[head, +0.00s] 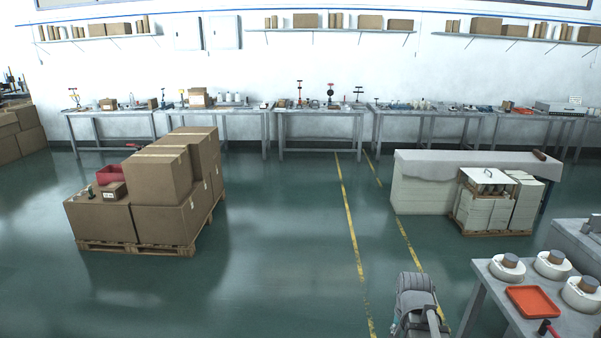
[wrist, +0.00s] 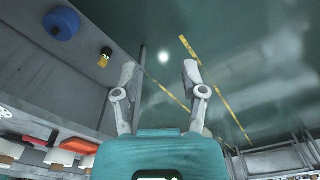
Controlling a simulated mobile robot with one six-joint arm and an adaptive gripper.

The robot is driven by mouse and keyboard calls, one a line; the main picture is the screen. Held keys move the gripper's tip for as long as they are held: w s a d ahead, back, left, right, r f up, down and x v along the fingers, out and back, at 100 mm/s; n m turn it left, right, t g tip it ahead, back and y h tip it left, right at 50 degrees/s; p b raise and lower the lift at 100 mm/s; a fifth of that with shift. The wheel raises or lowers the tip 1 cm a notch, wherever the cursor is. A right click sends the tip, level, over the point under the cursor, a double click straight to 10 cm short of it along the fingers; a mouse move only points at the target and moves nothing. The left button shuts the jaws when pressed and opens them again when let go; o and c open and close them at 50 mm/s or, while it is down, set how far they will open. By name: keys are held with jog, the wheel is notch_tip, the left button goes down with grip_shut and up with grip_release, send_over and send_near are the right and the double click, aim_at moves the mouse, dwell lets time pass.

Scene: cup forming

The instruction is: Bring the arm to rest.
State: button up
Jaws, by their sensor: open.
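My gripper (wrist: 160,76) shows in the wrist view with its two fingers apart and nothing between them. Below and beyond the fingers is green floor with yellow lines. In the head view part of my arm shows at the bottom, right of centre, over the floor and left of a grey worktable (head: 482,270). The gripper's fingers cannot be made out in the head view.
The near worktable holds several white round pieces (head: 551,264) and an orange tray (head: 533,301). A pallet of cardboard boxes (head: 165,190) stands at the left. A pallet of white stacks (head: 484,212) stands at the right. Benches line the back wall. The middle floor is clear.

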jog(key=s+a+f+n+b, duration=0.1)
jog(key=s+a+n, duration=0.1)
jog(key=a+n, duration=0.5)
jog(key=a, duration=0.3)
jog(key=shift+s+a+f, duration=0.3)
jog(key=shift+s+f, duration=0.05)
jog(key=shift+f, duration=0.05)
